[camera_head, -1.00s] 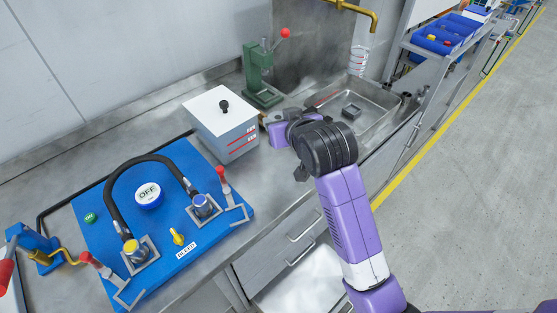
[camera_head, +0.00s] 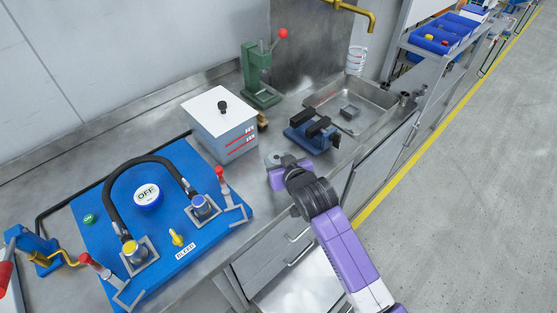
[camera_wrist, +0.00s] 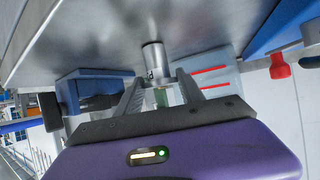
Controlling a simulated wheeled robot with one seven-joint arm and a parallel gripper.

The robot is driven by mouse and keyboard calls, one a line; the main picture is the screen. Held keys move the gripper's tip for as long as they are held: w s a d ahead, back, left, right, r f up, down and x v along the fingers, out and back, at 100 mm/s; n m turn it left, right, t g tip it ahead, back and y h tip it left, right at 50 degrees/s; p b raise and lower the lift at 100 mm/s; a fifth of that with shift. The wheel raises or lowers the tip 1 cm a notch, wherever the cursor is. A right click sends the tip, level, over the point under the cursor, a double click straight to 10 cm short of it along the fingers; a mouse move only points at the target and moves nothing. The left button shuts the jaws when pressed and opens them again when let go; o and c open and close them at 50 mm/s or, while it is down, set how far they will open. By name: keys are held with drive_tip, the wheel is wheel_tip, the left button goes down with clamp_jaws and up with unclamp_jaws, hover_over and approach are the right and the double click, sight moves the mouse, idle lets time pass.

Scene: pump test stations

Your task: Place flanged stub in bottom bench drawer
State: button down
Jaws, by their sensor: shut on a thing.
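My gripper (camera_wrist: 160,86) is shut on the flanged stub (camera_wrist: 154,60), a small silvery metal cylinder between the two fingers in the wrist view. In the head view my gripper (camera_head: 279,168) is over the front part of the steel bench, right of the blue panel. A small grey part of the stub seems to show at its tip. The bottom bench drawer (camera_head: 295,291) stands open below the bench front, its pale inside showing. My arm covers part of its right side.
A blue vise (camera_head: 301,138) stands on the bench beside the sink (camera_head: 377,105). A white box (camera_head: 222,126) with a black knob and the blue pump panel (camera_head: 150,258) are to the left. A closed drawer (camera_head: 268,258) lies above the open one.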

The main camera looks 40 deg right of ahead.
drive_tip(key=shift+f, duration=0.15)
drive_tip(key=c, duration=0.7)
unclamp_jaws()
